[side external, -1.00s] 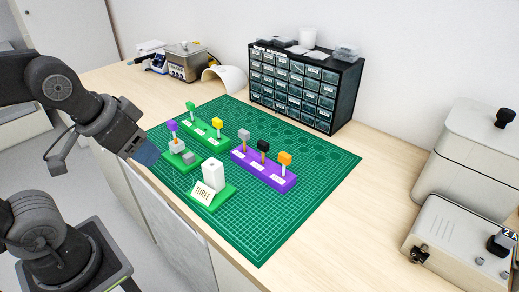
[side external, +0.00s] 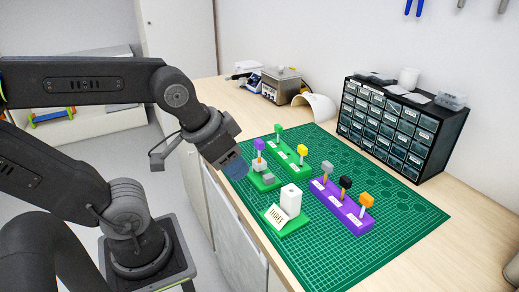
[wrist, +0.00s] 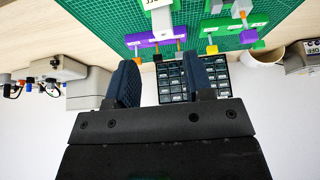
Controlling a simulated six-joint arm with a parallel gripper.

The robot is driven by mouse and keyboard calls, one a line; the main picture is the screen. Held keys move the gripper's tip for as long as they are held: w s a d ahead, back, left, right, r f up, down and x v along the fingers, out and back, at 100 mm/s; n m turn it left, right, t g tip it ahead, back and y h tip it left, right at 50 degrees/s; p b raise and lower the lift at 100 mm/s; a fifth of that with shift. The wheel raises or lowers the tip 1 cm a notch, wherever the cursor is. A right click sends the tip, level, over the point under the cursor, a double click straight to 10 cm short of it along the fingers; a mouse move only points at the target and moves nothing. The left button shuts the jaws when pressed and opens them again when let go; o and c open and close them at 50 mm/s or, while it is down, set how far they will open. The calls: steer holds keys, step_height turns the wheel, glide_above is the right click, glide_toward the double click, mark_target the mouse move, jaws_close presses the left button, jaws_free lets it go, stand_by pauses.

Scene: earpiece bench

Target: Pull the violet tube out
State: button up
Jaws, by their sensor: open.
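The violet tube (side external: 258,145) shows in the side external view. It stands upright in a grey piece (side external: 260,166) on a small green base (side external: 257,181), at the left of the green mat. My gripper (side external: 236,167) is just left of it and a little lower in the picture, apart from it and empty. Its two dark blue fingers are spread in the wrist view (wrist: 159,78).
A green block (side external: 292,157) with green and yellow pegs stands behind. A purple block (side external: 341,208) with grey, black and orange pegs stands to the right. A white block (side external: 291,198) on a green base with a sign is nearer. A drawer cabinet (side external: 400,130) stands behind.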

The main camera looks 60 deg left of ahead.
steer(key=shift+c, duration=0.3)
steer(key=shift+w+a+r, duration=0.1)
steer(key=shift+w+r, duration=0.05)
steer(key=shift+c, duration=0.7)
steer(key=n+g, duration=0.6)
steer(key=n, duration=1.2)
glide_toward(260, 141)
steer(key=shift+y, duration=0.4)
steer(key=shift+a+f, duration=0.1)
steer(key=shift+f, duration=4.6)
jaws_close()
steer(key=shift+r, duration=1.7)
steer(key=shift+r, duration=2.85)
